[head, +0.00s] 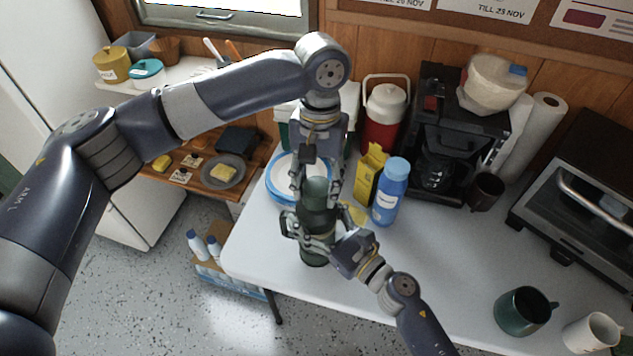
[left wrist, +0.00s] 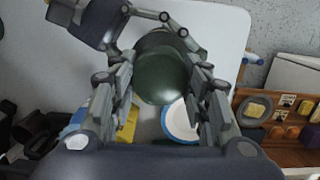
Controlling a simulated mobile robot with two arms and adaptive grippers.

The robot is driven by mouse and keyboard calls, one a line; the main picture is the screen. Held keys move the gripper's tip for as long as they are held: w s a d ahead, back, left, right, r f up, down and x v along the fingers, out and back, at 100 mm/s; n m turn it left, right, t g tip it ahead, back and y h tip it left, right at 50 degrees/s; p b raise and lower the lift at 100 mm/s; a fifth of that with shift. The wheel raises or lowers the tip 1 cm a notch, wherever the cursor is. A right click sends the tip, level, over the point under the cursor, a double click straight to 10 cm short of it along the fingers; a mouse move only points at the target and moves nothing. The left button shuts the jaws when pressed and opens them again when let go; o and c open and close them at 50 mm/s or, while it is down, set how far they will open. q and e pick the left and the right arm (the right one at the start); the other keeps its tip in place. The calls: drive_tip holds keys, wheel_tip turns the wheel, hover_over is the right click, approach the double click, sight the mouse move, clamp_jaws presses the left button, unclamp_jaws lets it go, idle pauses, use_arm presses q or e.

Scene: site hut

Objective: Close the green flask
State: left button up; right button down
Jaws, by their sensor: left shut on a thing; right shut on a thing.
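The green flask (head: 315,222) stands upright near the left end of the white table. My right gripper (head: 309,232) is shut around its body from the front right. My left gripper (head: 316,192) points down from above and is shut on the green lid (head: 316,186) at the flask's top. In the left wrist view the lid's round top (left wrist: 160,77) lies between my left fingers. The lid is in line with the flask; I cannot tell whether it is fully seated. The fingers hide much of the flask.
A blue bottle (head: 391,190) and a yellow carton (head: 369,173) stand close on the right. A blue-rimmed white plate (head: 283,187) lies just behind left. A coffee maker (head: 446,135) and red jug (head: 384,115) stand farther back. The table's front middle (head: 440,270) is clear.

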use_arm(q)
drive_tip(key=m, duration=0.5)
drive_tip(key=shift+m, duration=0.3)
drive_tip(key=m, duration=0.5)
drive_tip(key=shift+d+t+y, duration=0.1)
drive_tip(key=shift+t+y, duration=0.3)
drive_tip(key=m, duration=0.5)
drive_tip(key=shift+t, duration=0.3)
drive_tip(key=m, duration=0.3)
drive_tip(key=shift+m+t, duration=0.3)
drive_tip(key=shift+m, duration=0.1)
drive_tip(key=m, duration=0.3)
drive_tip(key=shift+s+m, duration=0.1)
drive_tip(key=shift+m, duration=0.2)
drive_tip(key=m, duration=0.5)
drive_tip(key=shift+t+h, duration=0.3)
drive_tip(key=m, duration=0.5)
drive_tip(key=shift+h, duration=0.3)
drive_tip(key=m, duration=0.4)
drive_tip(key=shift+m+h, duration=0.3)
drive_tip(key=o, duration=1)
